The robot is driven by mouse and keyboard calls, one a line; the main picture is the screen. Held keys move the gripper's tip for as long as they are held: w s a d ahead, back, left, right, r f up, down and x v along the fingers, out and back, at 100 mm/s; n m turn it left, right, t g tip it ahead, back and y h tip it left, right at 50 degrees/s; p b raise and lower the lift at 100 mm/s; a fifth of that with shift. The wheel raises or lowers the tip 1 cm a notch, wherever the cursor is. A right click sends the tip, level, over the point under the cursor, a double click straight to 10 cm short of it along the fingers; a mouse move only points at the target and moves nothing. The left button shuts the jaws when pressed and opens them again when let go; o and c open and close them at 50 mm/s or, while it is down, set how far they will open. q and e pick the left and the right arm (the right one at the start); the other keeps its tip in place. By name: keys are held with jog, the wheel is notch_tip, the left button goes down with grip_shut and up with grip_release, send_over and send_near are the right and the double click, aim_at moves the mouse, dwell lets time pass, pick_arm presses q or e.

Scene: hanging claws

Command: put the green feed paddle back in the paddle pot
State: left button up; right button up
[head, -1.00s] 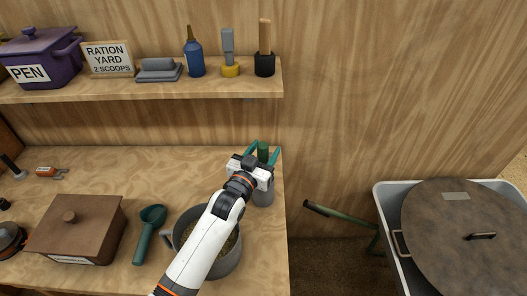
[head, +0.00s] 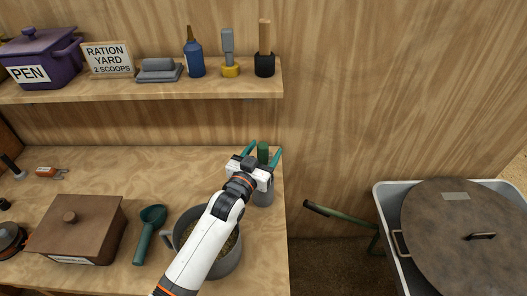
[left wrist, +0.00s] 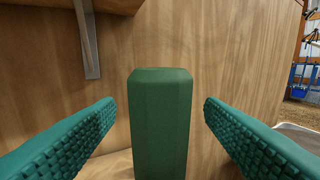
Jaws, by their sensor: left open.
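The green feed paddle (head: 263,152) stands upright at the right end of the bench; only its upper part shows. In the left wrist view, its green block-like top (left wrist: 160,125) is between my two teal fingers, with a gap on each side. My left gripper (head: 265,147) is open around it. The grey paddle pot (head: 263,198) is just below the gripper, partly covered by it. The paddle appears to stand in the pot, but its lower end is hidden. My right gripper is out of view.
A grey pot of feed (head: 226,257) lies under my left arm, with a green scoop (head: 148,232) and a brown lidded box (head: 80,228) to the left. A shelf (head: 150,90) hangs above. A lidded bin (head: 465,235) stands at right.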

pick_arm(q)
jog(key=shift+s+a+r+p, duration=0.25)
jog(key=shift+s+a+p, duration=0.15)
jog(key=shift+s+p, duration=0.35)
jog(key=shift+s+a+r+p, duration=0.35)
jog(key=shift+s+p, duration=0.35)
jog(key=shift+s, duration=0.15)
jog(key=shift+s+a+r+p, duration=0.2)
jog(key=shift+s+a+p, duration=0.2)
jog(key=shift+s+p, duration=0.35)
jog(key=v, duration=0.1)
jog(key=p+v, duration=0.1)
jog(key=shift+s+a+r+p, duration=0.15)
jog(key=shift+s+r+p, duration=0.05)
jog(key=shift+s+p, duration=0.1)
